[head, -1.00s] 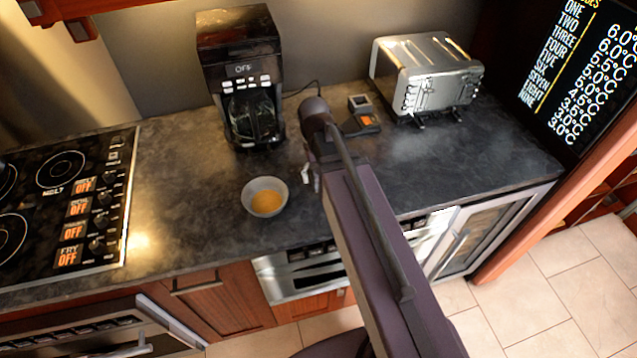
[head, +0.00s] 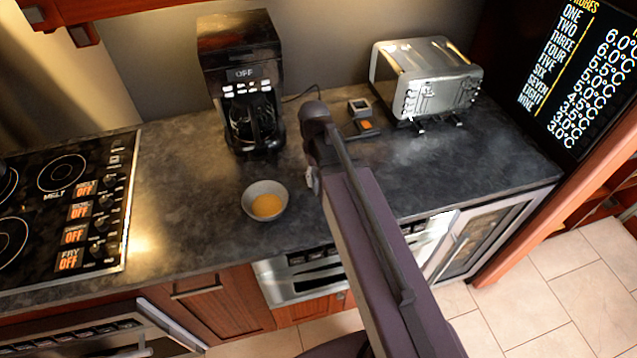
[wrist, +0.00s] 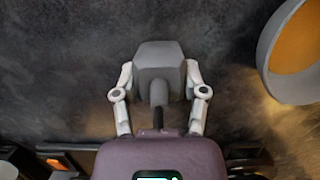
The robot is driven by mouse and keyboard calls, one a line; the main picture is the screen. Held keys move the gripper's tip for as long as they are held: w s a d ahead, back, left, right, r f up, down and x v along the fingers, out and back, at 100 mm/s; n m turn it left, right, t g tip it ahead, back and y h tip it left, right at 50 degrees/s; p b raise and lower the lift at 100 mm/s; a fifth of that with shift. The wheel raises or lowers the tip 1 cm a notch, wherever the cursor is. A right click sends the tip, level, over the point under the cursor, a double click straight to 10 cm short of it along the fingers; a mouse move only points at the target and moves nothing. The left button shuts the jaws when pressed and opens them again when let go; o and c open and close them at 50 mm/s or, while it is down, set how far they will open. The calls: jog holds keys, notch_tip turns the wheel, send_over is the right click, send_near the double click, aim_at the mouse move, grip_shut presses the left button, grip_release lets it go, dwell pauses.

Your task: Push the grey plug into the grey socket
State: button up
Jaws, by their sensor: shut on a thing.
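In the wrist view my gripper (wrist: 159,78) has its two pale fingers closed on the sides of a grey plug (wrist: 158,55), with a narrower grey stem and a dark cord end toward the palm. The plug is over the dark counter. In the head view my arm hides most of the gripper (head: 313,180) and the plug cannot be made out. A small grey square-topped block (head: 360,106), which looks like the grey socket, sits on the counter behind my arm, beside an orange-topped piece (head: 366,125). The gripper is apart from it, nearer the counter's front.
A grey bowl with orange contents (head: 265,200) stands just left of my gripper. The coffee maker (head: 241,85) is behind it. A steel toaster (head: 427,80) stands right of the small block. The stove (head: 68,215) is at far left. Right front counter is clear.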

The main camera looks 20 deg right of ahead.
jog(key=shift+s+p+v, duration=0.2)
jog(key=shift+p+v, duration=0.65)
jog(key=shift+v, duration=0.05)
jog(key=shift+s+p+v, duration=0.25)
jog(key=shift+p+v, duration=0.6)
jog(key=shift+v, duration=0.05)
jog(key=shift+s+p+v, duration=0.2)
jog(key=shift+p+v, duration=0.65)
jog(key=shift+a+r, duration=0.1)
jog(key=shift+r, duration=0.1)
